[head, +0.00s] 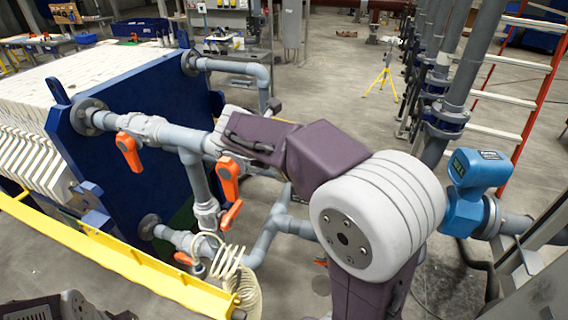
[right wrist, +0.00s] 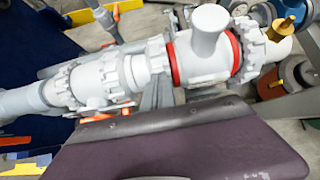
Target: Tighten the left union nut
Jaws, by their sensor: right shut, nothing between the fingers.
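The wrist view shows a light grey pipe run with a short valve body (right wrist: 208,45) between two ribbed union nuts. The left union nut (right wrist: 158,56) has a red ring on its right side; the right union nut (right wrist: 247,48) also has a red ring beside it. In the head view my right arm hides this section. My right gripper (head: 234,138) is at the far end of that arm, by the grey pipe, shut and empty. Its fingertips are not clearly visible, so I cannot tell whether it touches the nut. My left gripper is out of view.
A blue filter press plate (head: 130,75) stands left, behind grey pipes with orange valve handles (head: 229,180). A yellow rail (head: 120,262) crosses the lower left. A cream coiled hose (head: 228,265) hangs near it. A blue flow meter (head: 468,190) stands right.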

